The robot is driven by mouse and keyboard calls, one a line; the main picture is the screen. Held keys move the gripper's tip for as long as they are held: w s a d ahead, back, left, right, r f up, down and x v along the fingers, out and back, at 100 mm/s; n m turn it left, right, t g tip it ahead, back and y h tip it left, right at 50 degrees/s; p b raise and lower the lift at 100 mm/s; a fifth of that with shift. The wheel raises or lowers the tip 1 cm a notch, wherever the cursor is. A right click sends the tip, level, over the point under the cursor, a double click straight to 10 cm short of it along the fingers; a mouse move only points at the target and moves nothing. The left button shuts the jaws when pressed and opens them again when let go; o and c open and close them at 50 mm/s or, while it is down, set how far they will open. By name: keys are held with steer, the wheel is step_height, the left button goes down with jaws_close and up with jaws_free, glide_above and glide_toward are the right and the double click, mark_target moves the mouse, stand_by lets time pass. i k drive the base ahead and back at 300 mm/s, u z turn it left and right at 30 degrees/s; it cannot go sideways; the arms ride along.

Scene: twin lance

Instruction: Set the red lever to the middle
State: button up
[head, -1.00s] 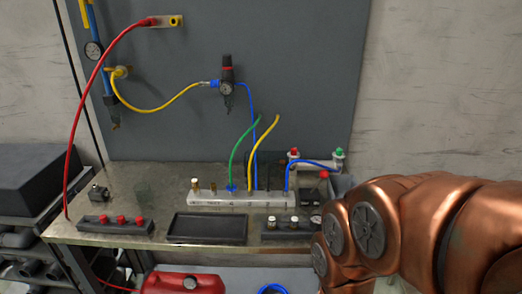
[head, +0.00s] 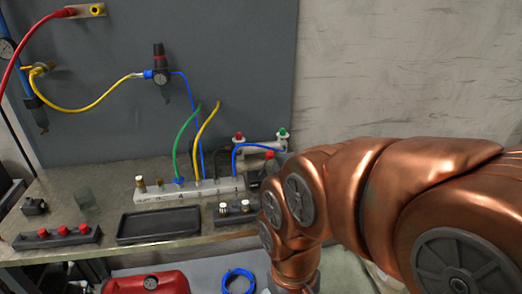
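I cannot make out a red lever for certain. A small red part (head: 269,155) shows at the right end of the bench, just beside my copper arm, and my arm may hide more of it. A red-topped fitting (head: 238,137) stands behind it on a grey cylinder, with a green-topped one (head: 282,133) at the other end. My arm covers the right end of the bench in the head view. My gripper is not in view.
The metal bench (head: 110,185) carries a white manifold (head: 160,193) with green, yellow and blue hoses, a black tray (head: 158,226) and a block with several red knobs (head: 57,235). A red canister (head: 146,283) and a blue hose coil (head: 238,281) lie below.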

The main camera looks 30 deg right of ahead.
mark_target(270, 154)
steer(key=z, duration=0.05)
steer(key=k, duration=0.6)
steer(key=u, duration=0.8)
steer(key=i, duration=1.2)
steer(key=z, duration=0.55)
